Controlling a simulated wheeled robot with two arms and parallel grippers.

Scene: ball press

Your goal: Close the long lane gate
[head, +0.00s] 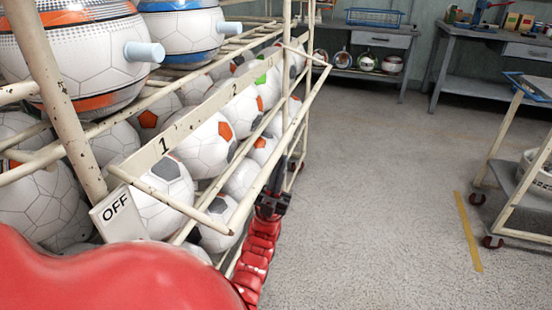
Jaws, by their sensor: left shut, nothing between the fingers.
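The long lane gate appears to be the cream tubular frame (313,97) along the front of the ball rack. It stands out from the numbered rail, with its long outer bar on the aisle side. My left gripper (278,174) is shut and empty, its dark fingers pointing up beside this outer bar near the frame's lower middle. I cannot tell whether they touch it. My red left arm comes up from below and hides part of the lower rack. My right gripper is not in view.
The rack holds many soccer balls (203,145) behind a rail marked 1 and 2 (193,118). An OFF sign (118,213) hangs at the near corner. A cart (515,190) stands at right, workbenches (490,60) at the back. The grey floor between is clear.

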